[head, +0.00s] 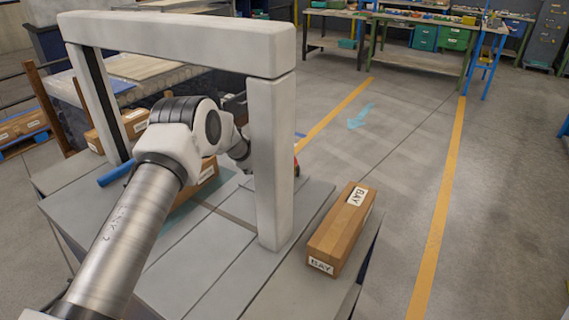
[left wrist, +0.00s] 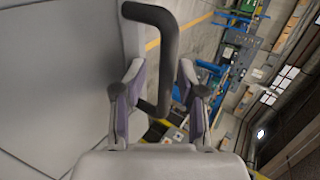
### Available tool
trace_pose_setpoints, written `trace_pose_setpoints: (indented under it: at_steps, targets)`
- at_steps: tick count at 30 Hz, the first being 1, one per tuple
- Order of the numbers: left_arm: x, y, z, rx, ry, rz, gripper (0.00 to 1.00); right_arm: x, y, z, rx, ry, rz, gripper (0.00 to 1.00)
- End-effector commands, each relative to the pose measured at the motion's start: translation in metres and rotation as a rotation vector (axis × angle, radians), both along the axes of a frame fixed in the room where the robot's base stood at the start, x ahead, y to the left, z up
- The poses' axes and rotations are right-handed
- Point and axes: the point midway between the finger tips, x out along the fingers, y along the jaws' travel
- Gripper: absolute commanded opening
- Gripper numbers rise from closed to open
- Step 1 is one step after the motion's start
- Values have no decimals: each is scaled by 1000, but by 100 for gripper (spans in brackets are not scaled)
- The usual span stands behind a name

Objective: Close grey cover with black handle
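In the left wrist view a black bent handle (left wrist: 169,60) stands out from a grey surface, which I take as the grey cover (left wrist: 131,45). My left gripper (left wrist: 160,95) has its two purple-grey fingers apart, one on each side of the handle. Gaps show between handle and fingers, so it does not look clamped. In the head view my left arm reaches under the pale frame, and its gripper is mostly hidden behind the right post. I cannot make out the cover or how far it is open there. My right gripper is in neither view.
The pale frame (head: 180,42) stands over the grey bench (head: 205,255) around my left arm. A wooden block labelled BAY (head: 342,228) lies right of the post. Another wooden block (head: 208,178) lies behind my arm. The floor to the right is clear.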

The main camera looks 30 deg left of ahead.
Motion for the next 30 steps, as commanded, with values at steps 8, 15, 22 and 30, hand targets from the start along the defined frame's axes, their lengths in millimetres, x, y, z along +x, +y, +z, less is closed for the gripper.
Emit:
trace_pose_setpoints:
  at_steps: [8,15,22,30]
  targets:
    - [-13,2,11,-4,-2,3,39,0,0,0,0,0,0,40]
    - [-63,6,45,-6,-3,4,39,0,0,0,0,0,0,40]
    - [-96,8,66,-3,-1,2,39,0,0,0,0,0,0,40]
    - [-100,8,68,0,0,0,39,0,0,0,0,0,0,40]
